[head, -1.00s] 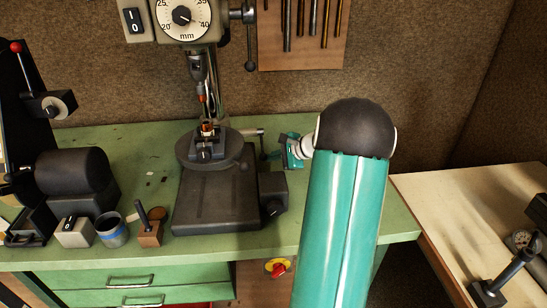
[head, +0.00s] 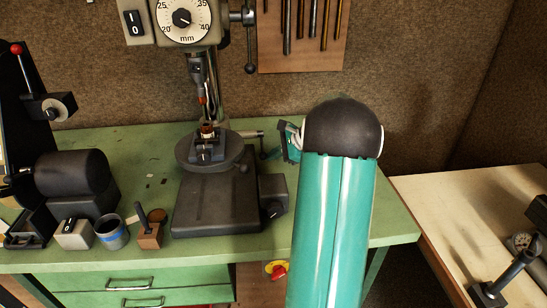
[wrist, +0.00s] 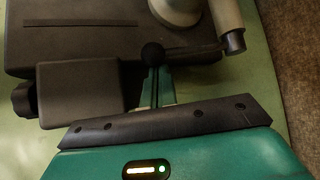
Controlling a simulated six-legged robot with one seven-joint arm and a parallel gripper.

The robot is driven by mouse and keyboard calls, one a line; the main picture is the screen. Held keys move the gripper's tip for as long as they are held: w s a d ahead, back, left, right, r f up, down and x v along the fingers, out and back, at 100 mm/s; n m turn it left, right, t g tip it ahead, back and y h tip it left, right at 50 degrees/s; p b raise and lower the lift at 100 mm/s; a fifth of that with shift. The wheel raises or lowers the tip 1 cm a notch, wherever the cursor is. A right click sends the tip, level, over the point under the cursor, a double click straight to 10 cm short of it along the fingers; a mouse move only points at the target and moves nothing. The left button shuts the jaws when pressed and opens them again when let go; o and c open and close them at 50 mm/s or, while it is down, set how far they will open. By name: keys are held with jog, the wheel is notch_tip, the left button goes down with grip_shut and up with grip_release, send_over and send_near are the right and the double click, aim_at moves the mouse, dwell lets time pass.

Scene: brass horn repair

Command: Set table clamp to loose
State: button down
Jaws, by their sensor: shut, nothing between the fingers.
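The table clamp is a lever at the right of the drill press column, behind the round table (head: 178,152). Its pale shaft (head: 250,134) points right and carries a dark arm with a black ball knob (head: 263,154). In the wrist view the ball knob (wrist: 152,54) is at the near end of the dark arm, and the shaft end (wrist: 235,40) is at right. My gripper (wrist: 157,88) is shut and empty, its narrow fingers pointing at the ball knob; I cannot tell whether they touch it. In the head view my dark wrist partly hides the gripper.
A dark box (head: 273,192) with a side knob stands beside the press base (head: 215,205); it shows close to my gripper in the wrist view (wrist: 80,92). A feed handle (head: 250,45) hangs above.

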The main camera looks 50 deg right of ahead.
notch_tip(320, 180, up, 5)
jog(key=m+g+y, duration=0.2)
jog(key=g, duration=0.1)
jog(key=shift+w+f+y, duration=0.15)
jog(key=shift+f+y, duration=0.05)
jog(key=shift+y, duration=0.1)
jog(key=shift+w+d+r+g, duration=0.15)
jog(key=shift+w+r, duration=0.05)
jog(key=shift+r, duration=0.4)
jog(key=shift+w+d+r+g, duration=0.1)
jog(key=shift+w+d+r, duration=0.1)
jog(key=shift+r, duration=0.35)
jog(key=shift+w+d+r+g, duration=0.15)
jog(key=shift+w+r, duration=0.05)
jog(key=shift+r, duration=0.4)
